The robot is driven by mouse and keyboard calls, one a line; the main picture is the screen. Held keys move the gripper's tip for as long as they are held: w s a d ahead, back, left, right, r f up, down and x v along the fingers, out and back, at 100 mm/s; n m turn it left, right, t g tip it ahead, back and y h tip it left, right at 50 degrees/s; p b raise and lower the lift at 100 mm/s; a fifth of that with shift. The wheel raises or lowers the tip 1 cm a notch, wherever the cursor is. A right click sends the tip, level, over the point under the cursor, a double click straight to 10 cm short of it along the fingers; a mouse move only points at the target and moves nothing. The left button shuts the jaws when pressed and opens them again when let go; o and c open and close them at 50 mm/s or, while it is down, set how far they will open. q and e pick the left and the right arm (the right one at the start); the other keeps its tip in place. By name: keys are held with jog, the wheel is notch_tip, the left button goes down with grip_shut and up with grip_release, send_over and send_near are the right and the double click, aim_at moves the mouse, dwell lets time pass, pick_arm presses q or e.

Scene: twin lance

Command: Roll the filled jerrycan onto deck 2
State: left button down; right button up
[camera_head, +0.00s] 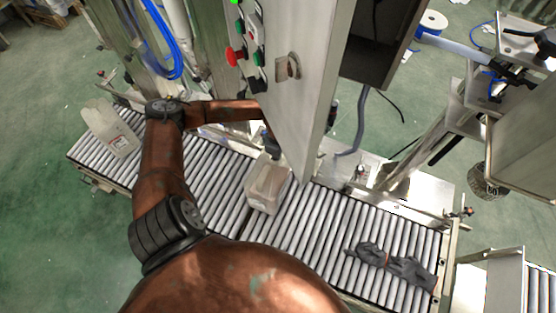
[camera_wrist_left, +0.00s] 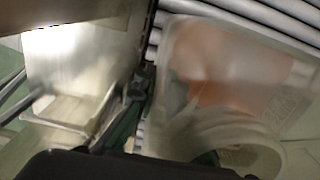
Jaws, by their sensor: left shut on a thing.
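A translucent pale jerrycan (camera_head: 267,188) stands on the roller conveyor at mid-picture, close to the join between the left roller deck (camera_head: 208,190) and the right roller deck (camera_head: 320,225). I cannot tell which deck is numbered 2. My left gripper (camera_head: 271,148) is at the jerrycan's top, partly hidden by the steel cabinet, and is shut on the jerrycan. In the left wrist view the jerrycan (camera_wrist_left: 240,75) fills the right side, very close and blurred. A second pale container (camera_head: 110,128) with a label sits at the left deck's far-left end. My right gripper is not in view.
A steel control cabinet (camera_head: 290,75) with buttons hangs over the conveyor just behind the jerrycan. Dark gloves (camera_head: 390,265) lie on the right deck's rollers. Rollers between the jerrycan and gloves are clear. Steel machine frames (camera_head: 460,110) stand at the right.

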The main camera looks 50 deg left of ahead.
pick_arm(q)
jog(key=c, duration=1.9)
grip_release()
jog(key=shift+c, duration=0.2)
notch_tip(320, 180, up, 12)
